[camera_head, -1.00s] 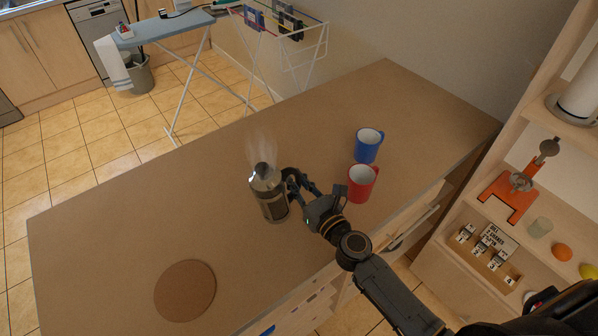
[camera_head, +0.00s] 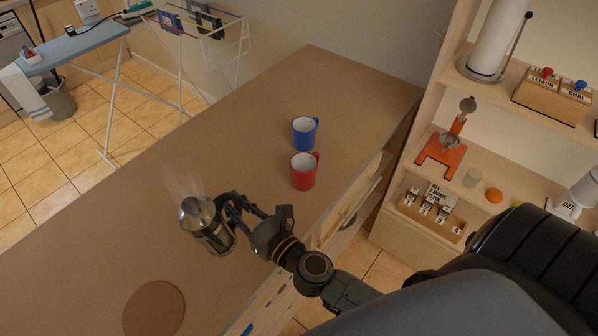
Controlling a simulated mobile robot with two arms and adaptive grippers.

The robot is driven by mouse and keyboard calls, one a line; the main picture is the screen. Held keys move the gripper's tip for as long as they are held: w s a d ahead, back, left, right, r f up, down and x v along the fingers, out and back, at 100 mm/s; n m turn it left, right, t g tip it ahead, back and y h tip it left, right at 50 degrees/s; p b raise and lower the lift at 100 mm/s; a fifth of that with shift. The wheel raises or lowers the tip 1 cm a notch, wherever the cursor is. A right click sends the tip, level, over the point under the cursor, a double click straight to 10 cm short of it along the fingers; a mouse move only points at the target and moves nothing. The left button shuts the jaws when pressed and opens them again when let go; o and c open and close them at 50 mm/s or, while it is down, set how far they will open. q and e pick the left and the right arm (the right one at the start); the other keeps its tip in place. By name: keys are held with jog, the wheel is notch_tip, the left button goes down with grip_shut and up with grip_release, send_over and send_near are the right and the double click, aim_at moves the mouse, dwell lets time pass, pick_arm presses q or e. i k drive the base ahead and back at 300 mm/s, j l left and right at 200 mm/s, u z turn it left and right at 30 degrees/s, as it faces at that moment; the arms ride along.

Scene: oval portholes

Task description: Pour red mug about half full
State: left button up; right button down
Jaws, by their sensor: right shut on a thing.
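The red mug (camera_head: 303,173) stands upright on the brown counter (camera_head: 262,120), with a white inside and its handle to the right. A blue mug (camera_head: 304,134) stands just behind it. My right gripper (camera_head: 227,208) is shut on a steaming metal pot (camera_head: 207,226), a cylinder with a shiny lid. The pot is to the left and in front of the red mug, apart from it, and tilts a little in the picture. I cannot tell whether it touches the counter. The red mug's contents cannot be made out. My left gripper is not in view.
A round brown mat (camera_head: 153,308) lies on the counter at the lower left. A wooden shelf unit (camera_head: 440,171) with an orange press (camera_head: 441,150) and boxes stands at the right. An ironing board (camera_head: 75,47) and drying rack are behind. The counter's middle is clear.

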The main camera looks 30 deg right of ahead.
aim_at(304, 166)
jog(key=i+l, duration=0.1)
jog(key=l, duration=0.3)
jog(key=i+l, duration=0.15)
jog(key=l, duration=0.2)
jog(key=i+l+u, duration=0.1)
jog(key=l, duration=0.3)
jog(key=i+l, duration=0.1)
jog(key=l, duration=0.3)
jog(key=i+l, duration=0.1)
jog(key=l, duration=0.3)
jog(key=u, duration=0.05)
